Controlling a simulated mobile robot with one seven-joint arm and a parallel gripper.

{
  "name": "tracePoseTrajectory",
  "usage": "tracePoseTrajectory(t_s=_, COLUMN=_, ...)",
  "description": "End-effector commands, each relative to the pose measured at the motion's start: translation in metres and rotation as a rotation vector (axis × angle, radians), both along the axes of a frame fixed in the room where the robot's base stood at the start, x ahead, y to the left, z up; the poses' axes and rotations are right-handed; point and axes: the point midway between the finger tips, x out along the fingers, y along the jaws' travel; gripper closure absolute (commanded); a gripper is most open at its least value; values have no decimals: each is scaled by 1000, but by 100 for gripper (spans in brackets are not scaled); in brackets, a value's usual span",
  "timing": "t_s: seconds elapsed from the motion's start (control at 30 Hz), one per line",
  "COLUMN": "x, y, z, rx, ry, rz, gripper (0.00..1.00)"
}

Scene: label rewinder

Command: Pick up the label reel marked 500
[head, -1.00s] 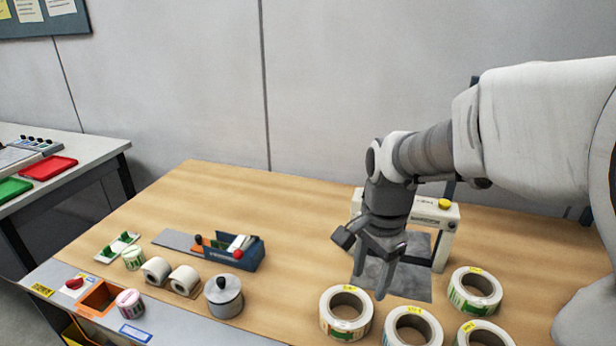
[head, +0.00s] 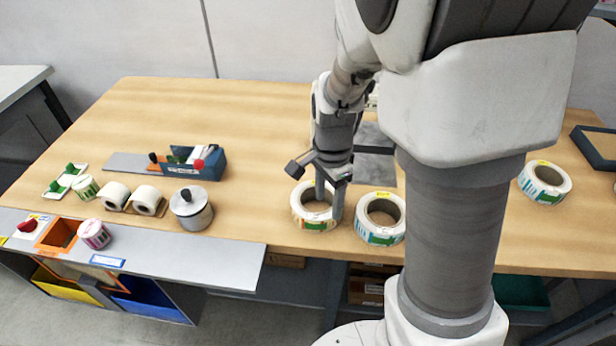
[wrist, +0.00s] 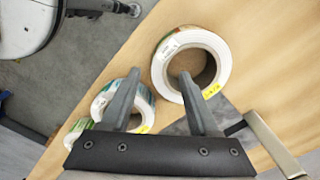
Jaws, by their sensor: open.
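Several white label reels lie flat near the table's front; no 500 marking is legible on any. The leftmost reel (head: 303,221), with orange and green label edges, is beneath my gripper (head: 328,208). My gripper is open and points down, one finger over or in this reel's hole, the other beyond its right side. In the wrist view this reel (wrist: 224,62) shows a yellow tag, and my gripper (wrist: 156,76) has its other finger by a second reel (wrist: 103,97). The second reel (head: 378,236) has teal and green edges. Finger depth is unclear.
Another reel (head: 546,190) lies at the right. A lidded grey pot (head: 190,212), small rolls (head: 148,200) and a blue dispenser (head: 205,167) stand on the left. A dark grey plate (head: 375,172) lies behind the reels. Table between pot and reels is clear.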

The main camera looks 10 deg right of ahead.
Motion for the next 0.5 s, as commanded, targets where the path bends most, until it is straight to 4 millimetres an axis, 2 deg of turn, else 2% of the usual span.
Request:
tracePoseTrajectory(t_s=0.03, x=0, y=0, z=-7, rx=0, ry=2, rz=-1, gripper=39)
tracePoseTrajectory(t_s=0.23, x=0, y=-1, z=-19, rx=0, ry=1, rz=0, gripper=39)
tracePoseTrajectory(t_s=0.5, x=1, y=-6, z=-58, rx=0, ry=1, rz=0, gripper=39)
